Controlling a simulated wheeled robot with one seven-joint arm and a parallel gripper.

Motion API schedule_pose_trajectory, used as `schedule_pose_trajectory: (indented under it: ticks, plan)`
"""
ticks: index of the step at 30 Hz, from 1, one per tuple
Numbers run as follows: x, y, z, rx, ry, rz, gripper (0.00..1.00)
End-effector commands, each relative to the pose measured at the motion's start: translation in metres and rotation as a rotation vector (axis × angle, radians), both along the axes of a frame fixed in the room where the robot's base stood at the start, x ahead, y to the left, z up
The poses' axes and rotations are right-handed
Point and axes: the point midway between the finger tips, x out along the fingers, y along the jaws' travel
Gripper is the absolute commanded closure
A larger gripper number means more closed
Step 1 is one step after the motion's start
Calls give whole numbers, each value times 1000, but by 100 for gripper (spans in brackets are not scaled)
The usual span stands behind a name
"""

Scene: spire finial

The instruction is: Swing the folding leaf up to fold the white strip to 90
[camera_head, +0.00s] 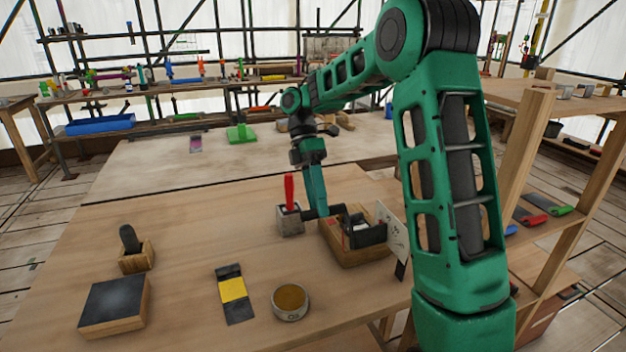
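My gripper (322,212) is low over the middle of the bench, at the end of my green arm. It is small and dark here, and I cannot tell whether its fingers are open or shut. Just right of it a wooden block (352,256) carries a dark metal fixture (366,233), which may be the folder with its leaf. The gripper is at the fixture's left side; whether they touch is unclear. I cannot make out the white strip or the leaf's angle. A white marked card (391,234) stands upright right of the fixture.
A red-handled tool (289,188) stands in a grey block (290,221) close left of my gripper. In front lie a round tin (290,302), a yellow-and-black strip (233,290) and a dark-topped block (113,304). A wooden holder (136,257) stands left. The bench's left middle is clear.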

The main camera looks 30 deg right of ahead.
Motion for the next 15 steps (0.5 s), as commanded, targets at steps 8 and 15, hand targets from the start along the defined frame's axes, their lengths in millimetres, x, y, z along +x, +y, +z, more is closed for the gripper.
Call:
schedule_pose_trajectory:
  ticks: [8, 15]
  plan:
    - [22, -4, 29, 0, -3, -4, 62]
    - [45, -7, 62, 1, -2, -5, 62]
